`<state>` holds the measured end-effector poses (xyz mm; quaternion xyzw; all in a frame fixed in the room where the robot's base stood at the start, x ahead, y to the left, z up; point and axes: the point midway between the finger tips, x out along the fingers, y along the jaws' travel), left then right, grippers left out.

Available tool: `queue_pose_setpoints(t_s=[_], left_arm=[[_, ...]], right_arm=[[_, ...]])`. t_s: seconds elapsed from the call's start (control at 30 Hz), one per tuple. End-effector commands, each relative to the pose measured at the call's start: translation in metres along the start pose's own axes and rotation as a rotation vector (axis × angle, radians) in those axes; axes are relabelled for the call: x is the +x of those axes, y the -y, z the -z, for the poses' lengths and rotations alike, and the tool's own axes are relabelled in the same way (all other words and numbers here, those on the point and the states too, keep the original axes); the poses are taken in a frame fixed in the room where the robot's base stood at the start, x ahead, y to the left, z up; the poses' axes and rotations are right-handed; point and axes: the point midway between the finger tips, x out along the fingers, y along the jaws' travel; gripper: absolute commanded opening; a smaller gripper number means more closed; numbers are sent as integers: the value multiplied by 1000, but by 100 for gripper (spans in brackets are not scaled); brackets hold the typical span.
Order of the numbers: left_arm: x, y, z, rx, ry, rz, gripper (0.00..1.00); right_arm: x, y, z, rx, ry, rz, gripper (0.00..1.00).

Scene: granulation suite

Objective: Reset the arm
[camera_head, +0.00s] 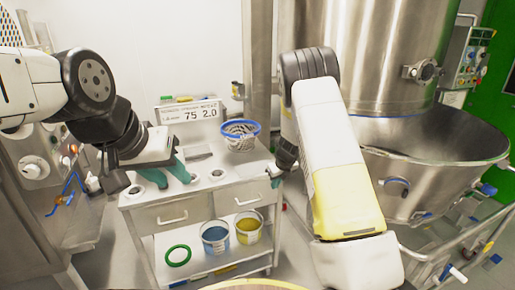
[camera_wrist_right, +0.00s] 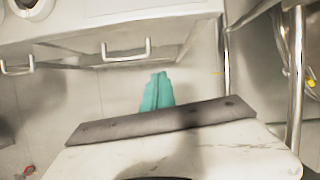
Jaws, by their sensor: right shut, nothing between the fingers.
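My left gripper (camera_head: 166,175) is above the left part of the white cart's top in the head view. Its two teal fingers are spread apart with nothing visible between them. My right arm reaches down past the right side of the cart in the head view. My right gripper (camera_head: 274,170) is small there, beside the cart's right edge and partly hidden by its own wrist. In the right wrist view its teal fingers (camera_wrist_right: 157,92) are together and empty, in front of the cart's drawer side.
A large steel vessel (camera_head: 440,150) stands at right.

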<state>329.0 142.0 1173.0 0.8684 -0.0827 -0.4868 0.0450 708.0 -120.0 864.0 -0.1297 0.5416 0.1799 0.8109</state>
Motion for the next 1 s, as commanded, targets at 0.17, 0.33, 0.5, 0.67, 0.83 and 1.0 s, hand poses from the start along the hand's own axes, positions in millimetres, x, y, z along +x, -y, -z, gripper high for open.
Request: queue_pose_setpoints(t_s=[0.17, 0.33, 0.5, 0.67, 0.83, 1.0], left_arm=[[0, 0, 0, 0, 0, 0, 36], [0, 0, 0, 0, 0, 0, 36], [0, 0, 0, 0, 0, 0, 36], [0, 0, 0, 0, 0, 0, 36], [0, 0, 0, 0, 0, 0, 36], [0, 0, 0, 0, 0, 0, 36]], right_arm=[[-95, -18, -12, -350, 80, -57, 0], [-186, -44, -2, -767, 161, -75, 0], [-268, -71, 26, -1206, 229, -44, 0], [-333, -95, 66, -1631, 256, 27, 0], [-383, -118, 120, -2086, 221, 129, 0], [-410, -133, 171, -2471, 116, 219, 0]])
